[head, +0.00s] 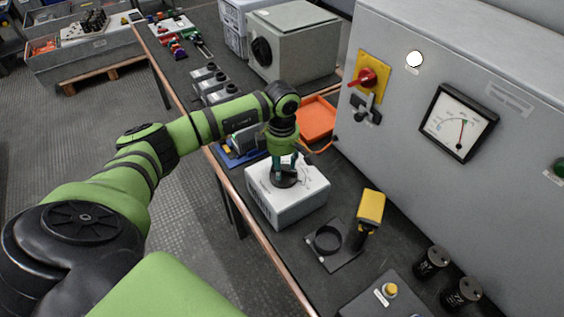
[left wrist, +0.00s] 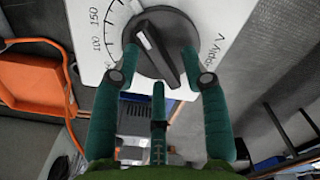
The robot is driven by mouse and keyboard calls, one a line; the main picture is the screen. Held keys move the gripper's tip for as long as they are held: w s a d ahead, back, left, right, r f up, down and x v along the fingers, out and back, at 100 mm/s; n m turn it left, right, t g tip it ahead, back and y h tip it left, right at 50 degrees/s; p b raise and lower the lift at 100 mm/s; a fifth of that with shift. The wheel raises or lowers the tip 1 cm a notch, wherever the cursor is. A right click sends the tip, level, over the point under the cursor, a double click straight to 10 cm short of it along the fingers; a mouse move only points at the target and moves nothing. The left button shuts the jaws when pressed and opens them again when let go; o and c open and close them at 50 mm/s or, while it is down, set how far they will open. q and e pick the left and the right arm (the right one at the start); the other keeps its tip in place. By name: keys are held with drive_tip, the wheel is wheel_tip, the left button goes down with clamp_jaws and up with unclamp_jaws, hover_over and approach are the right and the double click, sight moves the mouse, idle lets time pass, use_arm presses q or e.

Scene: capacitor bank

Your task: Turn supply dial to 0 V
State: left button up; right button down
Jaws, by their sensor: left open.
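The supply box (head: 287,205) is a pale box on the bench. Its black round dial (left wrist: 160,38) has a raised bar with a white mark at its upper left end in the left wrist view. Printed 100 and 150 show left of the dial, and "Supply V" to its right. A 0 mark is not visible. My left gripper (head: 287,172) points down over the box top. In the left wrist view, its open fingers (left wrist: 160,60) straddle the dial's lower part; I cannot tell whether they touch it.
An orange tray (head: 318,120) lies behind the box. A yellow-topped handheld tool (head: 370,208) and a black ring on a plate (head: 327,241) stand to its right. The grey cabinet (head: 420,60) with a red-needle meter (head: 457,122) and red switch (head: 364,79) rises behind the bench.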

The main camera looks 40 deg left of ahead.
use_arm(q)
clamp_jaws()
drive_tip(key=shift+n, duration=0.3)
drive_tip(key=n+b, duration=0.1)
drive_tip(key=n, duration=0.2)
drive_tip(key=shift+s+n, duration=0.1)
drive_tip(key=shift+n, duration=0.2)
drive_tip(key=n+b, duration=0.1)
drive_tip(key=n, duration=0.3)
drive_tip(key=shift+s+n, duration=0.15)
drive_tip(key=shift+n, duration=0.15)
drive_tip(key=n, duration=0.3)
drive_tip(key=n+b, duration=0.1)
drive_tip(key=n, duration=0.2)
drive_tip(key=shift+s+d, duration=0.15)
drive_tip(key=shift+d, duration=0.05)
drive_tip(key=n, duration=0.3)
drive_tip(key=shift+d+n, duration=0.1)
drive_tip(key=shift+n, duration=0.3)
drive_tip(key=shift+s+d+n, duration=0.1)
drive_tip(key=shift+n, duration=1.5)
